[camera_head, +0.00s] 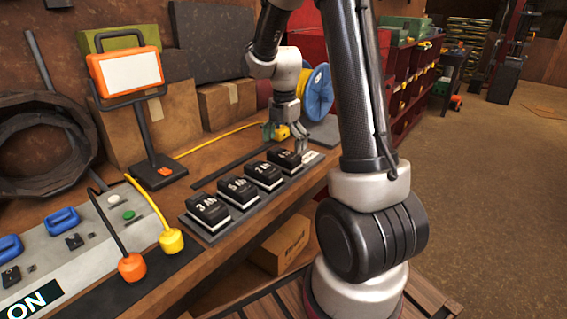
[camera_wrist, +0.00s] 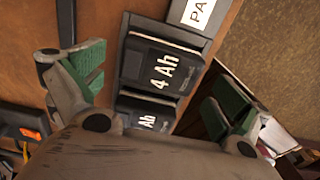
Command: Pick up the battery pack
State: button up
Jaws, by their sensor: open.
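Several black battery packs stand in a row on a dark tray (camera_head: 180,219) along the bench's front edge. From near to far they are a pack marked 3 Ah (camera_head: 208,209), one that reads 5 Ah (camera_head: 238,190), one that looks like 2 Ah (camera_head: 264,174), and the farthest pack (camera_head: 286,158). The wrist view shows a 4 Ah pack (camera_wrist: 160,66) between the green-padded fingers of my gripper (camera_wrist: 158,88), with clear gaps at both sides. In the head view my open, empty gripper (camera_head: 284,132) hangs just above the farthest pack.
A white label reading "PA" (camera_wrist: 198,12) lies beyond the 4 Ah pack. An orange work lamp (camera_head: 126,72), a blue cable spool (camera_head: 317,95) and cardboard boxes stand behind.

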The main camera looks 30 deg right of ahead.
aim_at(284, 153)
jog(key=f, duration=0.4)
jog(key=shift+s+a+f, duration=0.15)
jog(key=shift+s+f, duration=0.05)
jog(key=shift+f, duration=0.05)
jog(key=c, duration=1.1)
